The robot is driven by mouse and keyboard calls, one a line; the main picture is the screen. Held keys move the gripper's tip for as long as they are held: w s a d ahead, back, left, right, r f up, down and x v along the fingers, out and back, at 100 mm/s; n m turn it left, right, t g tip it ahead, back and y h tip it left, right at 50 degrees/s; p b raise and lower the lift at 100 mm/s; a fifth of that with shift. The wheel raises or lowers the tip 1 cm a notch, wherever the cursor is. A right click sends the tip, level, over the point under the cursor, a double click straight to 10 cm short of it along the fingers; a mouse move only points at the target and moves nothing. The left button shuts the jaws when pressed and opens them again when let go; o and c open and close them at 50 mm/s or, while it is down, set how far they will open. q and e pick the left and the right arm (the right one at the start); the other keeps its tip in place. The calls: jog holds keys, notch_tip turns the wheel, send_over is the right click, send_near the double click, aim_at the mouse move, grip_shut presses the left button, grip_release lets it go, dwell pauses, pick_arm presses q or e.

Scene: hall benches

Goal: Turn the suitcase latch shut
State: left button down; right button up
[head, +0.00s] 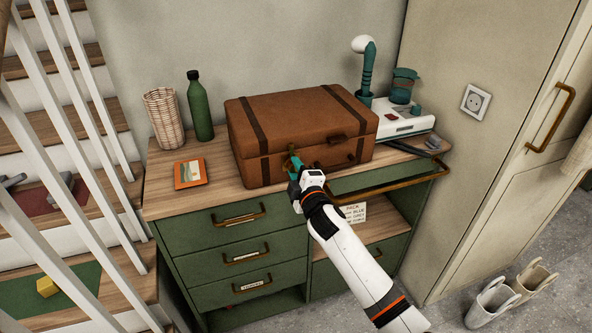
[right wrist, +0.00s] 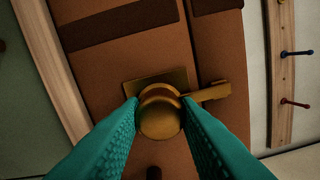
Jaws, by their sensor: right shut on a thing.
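A brown suitcase (head: 290,113) with two dark straps lies closed on the wooden top of a green cabinet. Its brass latch (right wrist: 160,112) is on the front face, and the right wrist view shows a round knob with an arm sticking out to the right in that picture. In the head view the latch (head: 291,158) is partly hidden by my right gripper (head: 294,164). My right gripper's teal fingers (right wrist: 160,118) are shut on the latch knob, one on each side. My left gripper is not in view.
A wicker basket (head: 163,117), a green bottle (head: 200,110) and an orange card (head: 190,173) are left of the suitcase. A white appliance (head: 405,120) stands to its right. A brass rail (head: 395,184) runs along the cabinet front. Stair railings are at the left.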

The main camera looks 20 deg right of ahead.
dwell(0.4)
jog(key=shift+f, duration=0.1)
jog(key=o, duration=1)
jog(key=s, duration=1.2)
jog(key=shift+d+b, duration=0.25)
jog(key=shift+b, duration=0.1)
